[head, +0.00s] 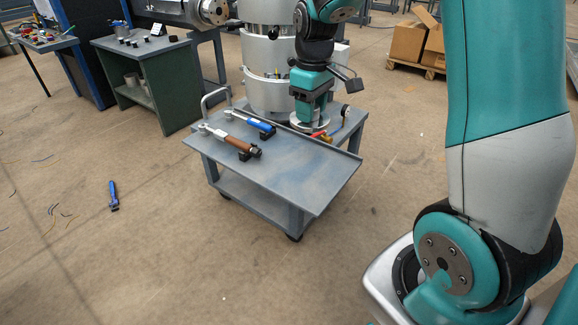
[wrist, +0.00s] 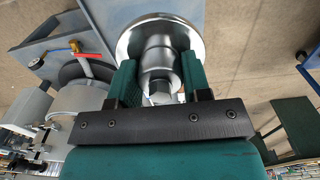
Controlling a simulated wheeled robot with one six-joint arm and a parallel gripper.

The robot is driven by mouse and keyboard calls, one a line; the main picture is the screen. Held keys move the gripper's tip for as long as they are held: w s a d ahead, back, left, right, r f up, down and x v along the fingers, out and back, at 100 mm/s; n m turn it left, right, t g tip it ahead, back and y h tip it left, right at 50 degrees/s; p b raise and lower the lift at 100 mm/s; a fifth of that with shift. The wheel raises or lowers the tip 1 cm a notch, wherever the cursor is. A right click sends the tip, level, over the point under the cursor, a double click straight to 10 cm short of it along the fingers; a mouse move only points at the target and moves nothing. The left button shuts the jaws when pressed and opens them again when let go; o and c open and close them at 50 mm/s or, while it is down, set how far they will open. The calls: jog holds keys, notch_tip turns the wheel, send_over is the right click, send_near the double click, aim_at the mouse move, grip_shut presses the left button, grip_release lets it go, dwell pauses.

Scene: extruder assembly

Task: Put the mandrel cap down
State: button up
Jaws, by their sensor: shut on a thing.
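The mandrel cap (wrist: 195,32) is a shiny silver part with a round flange and a narrower stepped stem. My gripper (wrist: 159,78) is shut on the stem, with one green finger on each side of it. The flange faces away from my gripper. In the head view my gripper (head: 310,112) points down over the back part of the grey cart (head: 290,185), and the flange of the cap (head: 309,125) shows just below it. I cannot tell whether the flange touches the cart top.
A brown-handled tool (head: 238,145) and a blue-handled tool (head: 254,123) lie on the cart's left side. A red-handled valve (head: 319,135) is close to the cap. The silver cylindrical machine (head: 264,92) stands behind the cart. The cart's front right top is clear.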

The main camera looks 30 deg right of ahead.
aim_at(307, 179)
notch_tip(307, 179, down, 17)
jog(key=b, duration=0.3)
jog(key=shift+f, duration=0.2)
jog(key=shift+f, duration=0.2)
jog(key=o, duration=0.9)
jog(key=shift+o, duration=0.2)
notch_tip(307, 179, up, 12)
jog(key=p, duration=0.2)
jog(key=s+a+r+n+y, duration=0.1)
jog(key=s+a+r, duration=0.2)
jog(key=a, duration=0.3)
jog(key=s+a+r+y, duration=0.1)
jog(key=s+a+r, duration=0.25)
jog(key=a, duration=0.25)
jog(key=s+a+r+n+y, duration=0.1)
jog(key=s+a+r, duration=0.1)
jog(key=s+a, duration=0.3)
jog(key=s+a+r+n+y, duration=0.1)
jog(key=s+a, duration=0.4)
jog(key=s, duration=0.6)
jog(key=shift+a+r, duration=0.25)
jog(key=shift+r, duration=0.55)
jog(key=shift+w, duration=0.1)
jog(key=shift+c, duration=0.5)
